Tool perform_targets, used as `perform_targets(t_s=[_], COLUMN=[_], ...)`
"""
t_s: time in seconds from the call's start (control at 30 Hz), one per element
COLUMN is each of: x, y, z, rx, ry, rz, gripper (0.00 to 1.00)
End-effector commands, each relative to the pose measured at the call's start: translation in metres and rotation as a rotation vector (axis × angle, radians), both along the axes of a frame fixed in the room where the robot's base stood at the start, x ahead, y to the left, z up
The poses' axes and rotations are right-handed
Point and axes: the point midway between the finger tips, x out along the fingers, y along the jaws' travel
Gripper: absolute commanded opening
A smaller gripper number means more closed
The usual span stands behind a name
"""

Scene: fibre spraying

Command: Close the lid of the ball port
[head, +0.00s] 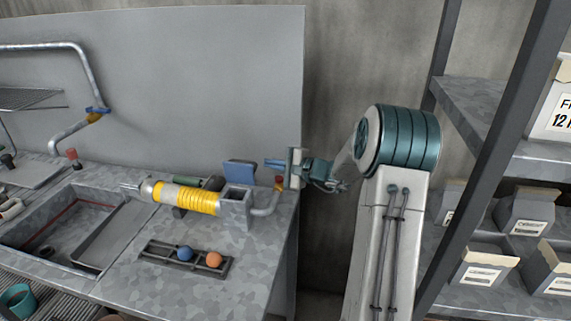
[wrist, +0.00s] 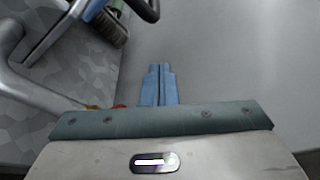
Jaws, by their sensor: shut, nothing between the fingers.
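The ball port (head: 236,203) is a grey box with a dark square opening at the right end of the yellow-banded sprayer (head: 185,197). Its blue lid (head: 240,172) stands raised at the back of the opening. My gripper (head: 268,162) is just right of the lid, about level with its upper part, with its blue fingers pointing left. In the head view a small gap seems to separate the fingertips from the lid. In the wrist view my fingers (wrist: 160,68) are together and empty. A blue edge (wrist: 93,9), probably the lid, shows at upper left there.
A grey pipe (head: 267,205) with a red-and-yellow valve (head: 279,184) curves up below my gripper. A slotted tray (head: 159,252) on the worktop holds a blue ball (head: 185,253) and an orange ball (head: 214,260). A sink is at left, box shelves at right, and a grey panel behind.

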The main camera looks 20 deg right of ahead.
Motion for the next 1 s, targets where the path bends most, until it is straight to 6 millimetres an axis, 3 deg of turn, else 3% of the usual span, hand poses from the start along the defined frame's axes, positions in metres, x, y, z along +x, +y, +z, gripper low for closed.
perform_targets(t_s=[0.13, 0.4, 1.0], x=[0.024, -0.005, -0.009], y=[0.021, 0.035, 0.034], z=[-0.003, 0.013, 0.013], rx=[0.002, -0.002, -0.005], ry=[0.002, 0.001, -0.005], rz=[0.004, 0.001, -0.004], gripper=[0.0, 0.0, 0.0])
